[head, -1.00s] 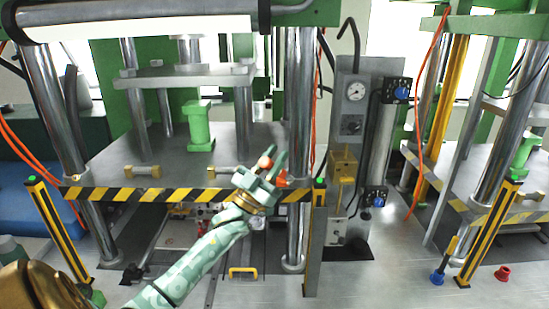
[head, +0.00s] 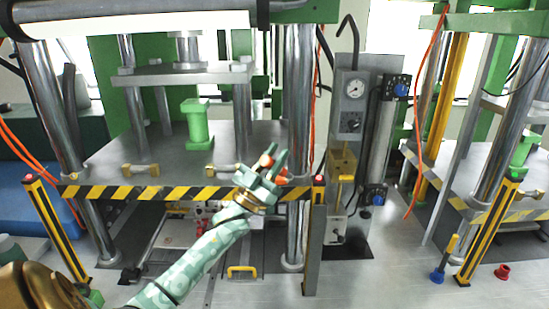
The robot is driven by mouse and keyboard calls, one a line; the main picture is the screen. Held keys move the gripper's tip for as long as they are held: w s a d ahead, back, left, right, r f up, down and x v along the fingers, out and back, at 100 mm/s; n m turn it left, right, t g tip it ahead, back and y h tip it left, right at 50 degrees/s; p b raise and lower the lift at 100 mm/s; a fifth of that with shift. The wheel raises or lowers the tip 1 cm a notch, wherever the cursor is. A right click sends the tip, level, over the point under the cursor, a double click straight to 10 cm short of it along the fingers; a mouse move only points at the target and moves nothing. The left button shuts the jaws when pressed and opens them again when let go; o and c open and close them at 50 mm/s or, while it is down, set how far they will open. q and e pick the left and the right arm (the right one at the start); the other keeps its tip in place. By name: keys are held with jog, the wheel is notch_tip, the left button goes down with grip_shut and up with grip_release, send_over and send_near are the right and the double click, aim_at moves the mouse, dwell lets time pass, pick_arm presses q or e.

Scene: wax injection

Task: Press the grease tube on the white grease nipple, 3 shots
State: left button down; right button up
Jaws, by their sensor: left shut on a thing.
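My left gripper (head: 270,168) is in front of the striped front edge of the press table. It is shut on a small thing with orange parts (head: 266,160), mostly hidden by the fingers. This may be the grease tube, but its shape cannot be made out. I cannot make out the white grease nipple; the gripper and arm cover part of the press front. My right gripper is not in view.
The press table (head: 120,160) carries a green block (head: 197,122) and brass-ended pieces (head: 140,170). A steel column (head: 299,130) and striped post (head: 315,220) stand close right of the gripper. A control panel (head: 352,100) stands further right. A yellow handle (head: 242,270) is below.

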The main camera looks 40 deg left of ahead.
pick_arm(q)
jog(key=shift+w+f+b, duration=0.25)
jog(key=shift+f+b, duration=0.05)
jog(key=shift+b, duration=0.05)
jog(key=shift+r, duration=0.1)
dwell(0.5)
jog(key=shift+s+r+p, duration=0.3)
jog(key=shift+r+p, duration=0.05)
jog(key=shift+p, duration=0.4)
jog(key=shift+s+r, duration=0.2)
jog(key=shift+s, duration=0.15)
jog(key=shift+p, duration=0.35)
jog(key=s+r+p, duration=0.3)
jog(key=p, duration=0.2)
jog(key=shift+s+d+r, duration=0.2)
jog(key=shift+s+d+r+p, duration=0.1)
jog(key=shift+s+r+p, duration=0.25)
jog(key=shift+s, duration=0.2)
jog(key=shift+f, duration=0.15)
